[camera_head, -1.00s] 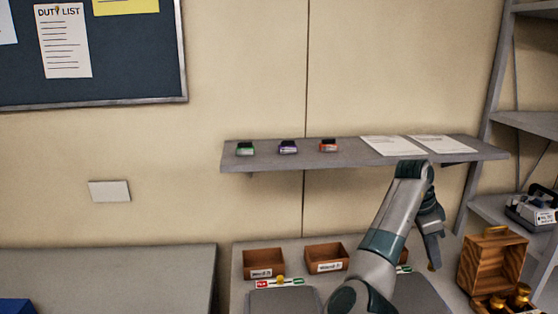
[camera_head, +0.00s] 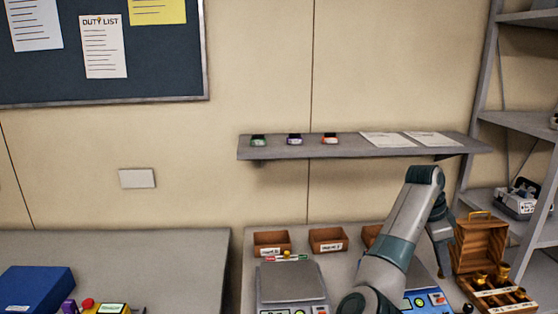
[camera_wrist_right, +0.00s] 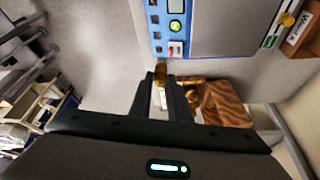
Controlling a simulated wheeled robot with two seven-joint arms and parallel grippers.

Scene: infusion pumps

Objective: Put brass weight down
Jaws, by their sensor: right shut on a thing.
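My right gripper (camera_head: 443,272) hangs above the table beside the open wooden weight case, to the case's left. In the right wrist view the gripper (camera_wrist_right: 162,84) is shut on a brass weight (camera_wrist_right: 160,68), which shows between the fingertips close to a blue-framed scale (camera_wrist_right: 175,30). I cannot tell whether the weight touches anything below. In the head view the held weight cannot be made out. The wooden case (camera_head: 480,245) holds several other brass weights (camera_head: 502,272) in its front tray. My left gripper is not in view.
A grey-topped scale (camera_head: 292,282) stands on the table, with the blue scale (camera_head: 425,300) partly behind my right arm. Small brown bins (camera_head: 328,240) line the back. A wall shelf (camera_head: 350,151) is above. A blue box (camera_head: 38,288) lies on the left table.

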